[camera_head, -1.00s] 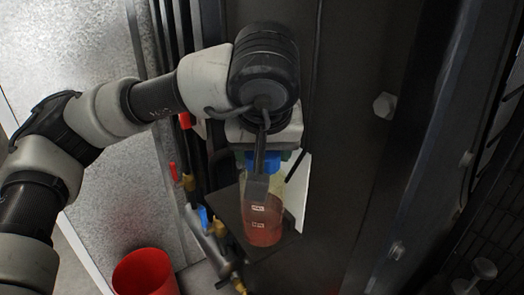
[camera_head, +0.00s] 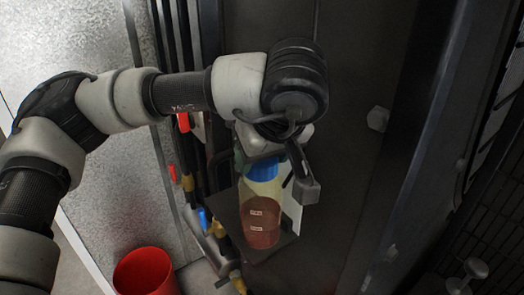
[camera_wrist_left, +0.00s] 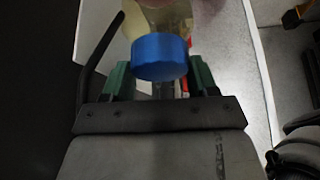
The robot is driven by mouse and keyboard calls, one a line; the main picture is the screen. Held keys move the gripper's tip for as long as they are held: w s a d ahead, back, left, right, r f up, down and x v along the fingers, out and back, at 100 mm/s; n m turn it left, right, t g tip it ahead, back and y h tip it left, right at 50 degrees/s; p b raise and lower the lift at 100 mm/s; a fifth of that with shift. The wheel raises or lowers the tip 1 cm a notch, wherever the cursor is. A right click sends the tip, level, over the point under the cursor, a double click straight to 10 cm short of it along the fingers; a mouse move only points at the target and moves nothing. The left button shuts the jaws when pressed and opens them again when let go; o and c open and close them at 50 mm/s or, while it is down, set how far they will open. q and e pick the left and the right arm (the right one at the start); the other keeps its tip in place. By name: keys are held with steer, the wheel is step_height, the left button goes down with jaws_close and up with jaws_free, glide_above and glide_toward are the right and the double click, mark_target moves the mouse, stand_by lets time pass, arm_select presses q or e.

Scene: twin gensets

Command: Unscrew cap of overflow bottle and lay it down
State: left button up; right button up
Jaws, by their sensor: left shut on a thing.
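The overflow bottle (camera_head: 262,222) stands on a dark bracket plate in the head view. It is translucent and yellowish, with red liquid in its lower part and two small white labels. Its blue cap (camera_head: 262,169) is on top, touching the bottle's neck. My left gripper (camera_wrist_left: 160,72) is shut on the cap (camera_wrist_left: 160,56), one green finger on each side of it in the left wrist view. The bottle's upper part (camera_wrist_left: 166,18) meets the cap there. In the head view my wrist partly hides the fingers. My right gripper is not in view.
A red bucket (camera_head: 146,273) stands on the floor at the lower left. Pipes and valves with red, blue and yellow parts run left of the bottle. The bracket plate (camera_head: 284,243) has little bare room around the bottle. A dark panel rises behind and to the right.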

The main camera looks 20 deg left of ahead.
arm_select(q)
steer(key=shift+w+r+n+g+y+p, duration=0.1)
steer(key=shift+r+n+g+y+p, duration=0.35)
steer(key=shift+n+p, duration=0.6)
steer(key=shift+n+g, duration=0.25)
steer(key=shift+n, duration=0.5)
steer(key=shift+o, duration=0.4)
steer(key=shift+f+n+y, duration=0.1)
steer(key=shift+n+y, duration=0.15)
steer(key=shift+n, duration=0.05)
steer(key=shift+o, duration=0.4)
steer(key=o, duration=1)
steer(key=shift+a, duration=0.1)
steer(key=shift+c, duration=0.2)
steer(key=shift+s+f, duration=0.15)
steer(key=shift+s, duration=0.05)
steer(key=shift+c, duration=1.1)
steer(key=shift+f, duration=0.1)
